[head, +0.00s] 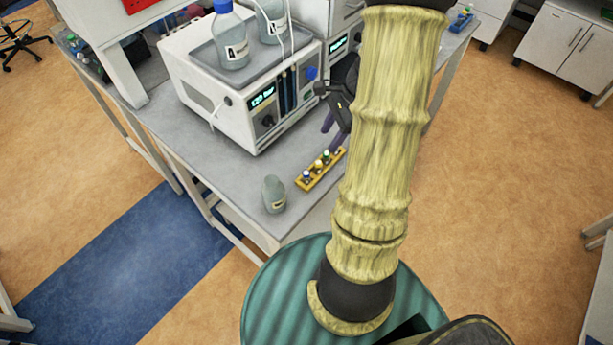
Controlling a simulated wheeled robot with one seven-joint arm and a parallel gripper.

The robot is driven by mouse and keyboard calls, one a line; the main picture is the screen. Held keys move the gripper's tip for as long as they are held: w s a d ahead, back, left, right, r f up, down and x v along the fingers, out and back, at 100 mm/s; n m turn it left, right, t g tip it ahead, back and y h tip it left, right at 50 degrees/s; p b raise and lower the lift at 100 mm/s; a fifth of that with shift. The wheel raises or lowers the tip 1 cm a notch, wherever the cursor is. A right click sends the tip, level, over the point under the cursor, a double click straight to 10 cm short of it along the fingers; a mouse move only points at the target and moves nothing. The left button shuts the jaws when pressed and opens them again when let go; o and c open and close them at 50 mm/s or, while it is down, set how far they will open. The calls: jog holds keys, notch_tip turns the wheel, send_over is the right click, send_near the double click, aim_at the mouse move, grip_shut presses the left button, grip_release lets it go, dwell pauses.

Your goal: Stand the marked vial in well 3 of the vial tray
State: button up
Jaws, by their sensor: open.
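The vial tray (313,184) is a narrow yellow rack on the grey bench, near its front edge. Small vials stand in it: one at the near left end (306,176), one in the middle (318,165) and one with a greenish cap farther along (326,156). I cannot tell which vial is marked, nor read well numbers. My gripper (332,133) has purple fingers and is open at the far right end of the tray, partly hidden by my arm. Whether a vial is between the fingers is too small to tell.
A white instrument (215,95) with labelled bottles (232,45) on top stands behind and left of the tray. A grey-green labelled bottle (273,194) stands left of the tray near the bench corner. Bare bench (200,145) lies in front of the instrument.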

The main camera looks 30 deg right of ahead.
jog(key=p, duration=0.2)
send_near(307, 172)
jog(key=x, duration=0.5)
jog(key=shift+f, duration=0.15)
jog(key=shift+p+x, duration=0.55)
jog(key=shift+x, duration=0.5)
jog(key=shift+p+x, duration=0.3)
jog(key=shift+x, duration=1.2)
jog(key=shift+a, duration=0.1)
grip_shut()
